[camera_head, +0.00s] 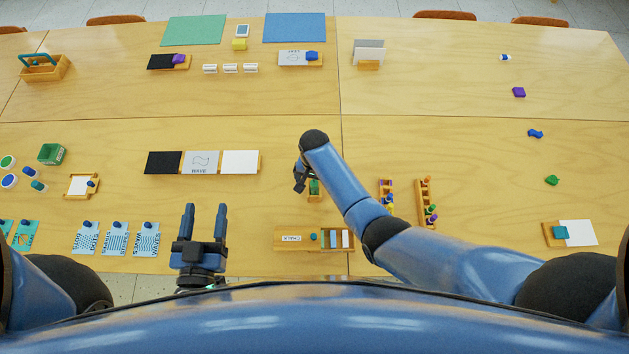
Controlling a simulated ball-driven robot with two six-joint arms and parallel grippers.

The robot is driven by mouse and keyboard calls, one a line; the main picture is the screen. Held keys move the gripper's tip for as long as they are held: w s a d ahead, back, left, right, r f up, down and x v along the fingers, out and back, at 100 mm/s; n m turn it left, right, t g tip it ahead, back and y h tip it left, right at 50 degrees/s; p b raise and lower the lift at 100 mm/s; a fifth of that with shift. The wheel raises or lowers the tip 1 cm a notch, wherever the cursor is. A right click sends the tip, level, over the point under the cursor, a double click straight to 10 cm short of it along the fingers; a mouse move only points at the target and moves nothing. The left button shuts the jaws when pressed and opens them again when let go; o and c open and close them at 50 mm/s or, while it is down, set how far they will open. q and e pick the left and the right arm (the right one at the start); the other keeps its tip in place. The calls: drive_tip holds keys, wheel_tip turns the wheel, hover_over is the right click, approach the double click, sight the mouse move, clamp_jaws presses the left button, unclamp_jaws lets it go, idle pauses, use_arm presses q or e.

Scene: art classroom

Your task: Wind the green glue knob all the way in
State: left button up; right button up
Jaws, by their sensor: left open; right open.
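A small wooden holder (315,198) with a green part (314,186) stands near the middle of the table. The green part may be the glue knob, but it is small and partly hidden beside my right gripper. My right gripper (299,184) is above and just left of it, with its dark fingers pointing down, open; I cannot tell whether it touches anything. My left gripper (205,216) is open and empty near the front edge, its two blue fingers pointing away from me.
A wooden chalk box (292,239) with a small teal knob stands in front of the holder. Wooden racks (421,204) with coloured pieces stand to the right, beyond my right forearm. A board with black, grey and white panels (240,162) lies left. Cards (115,238) lie front left.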

drive_tip(key=shift+r+p, duration=0.4)
drive_tip(key=shift+r, duration=2.35)
